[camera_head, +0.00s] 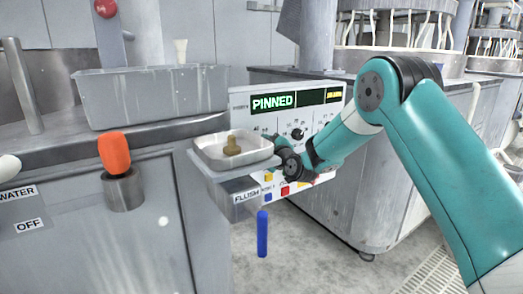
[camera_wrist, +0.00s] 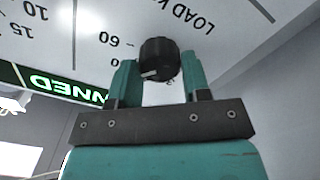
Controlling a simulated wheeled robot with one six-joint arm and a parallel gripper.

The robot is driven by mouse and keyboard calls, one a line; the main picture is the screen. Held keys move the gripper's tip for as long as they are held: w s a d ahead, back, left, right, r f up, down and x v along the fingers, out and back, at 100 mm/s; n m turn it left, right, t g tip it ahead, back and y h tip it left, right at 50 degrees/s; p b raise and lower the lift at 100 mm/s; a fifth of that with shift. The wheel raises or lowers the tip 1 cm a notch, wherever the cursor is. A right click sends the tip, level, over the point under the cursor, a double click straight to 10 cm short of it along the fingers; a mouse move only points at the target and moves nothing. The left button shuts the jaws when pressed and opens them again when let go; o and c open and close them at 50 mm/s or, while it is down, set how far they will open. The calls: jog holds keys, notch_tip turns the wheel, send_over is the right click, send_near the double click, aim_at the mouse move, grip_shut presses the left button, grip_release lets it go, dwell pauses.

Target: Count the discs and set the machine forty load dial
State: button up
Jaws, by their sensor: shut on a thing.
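The load dial (camera_wrist: 158,60) is a black knob on a white panel, marked "LOAD K" in the wrist view, where the lettering is upside down. My gripper (camera_wrist: 160,78) is shut on the dial, one teal finger on each side. A pale mark shows on the knob's lower edge, near the 0 and 60 end; the exact setting cannot be told. I cannot make out any discs.
A grey bin (camera_head: 150,97) sits on the left counter. An orange handle (camera_head: 115,152) and a blue handle (camera_head: 262,233) stick out in front.

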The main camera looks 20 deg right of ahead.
jog(key=o, duration=0.9)
jog(key=b+v, duration=0.5)
jog(key=v, duration=1.2)
jog(key=shift+s+r+b, duration=0.1)
jog(key=shift+s+b, duration=0.15)
jog(key=shift+b, duration=0.15)
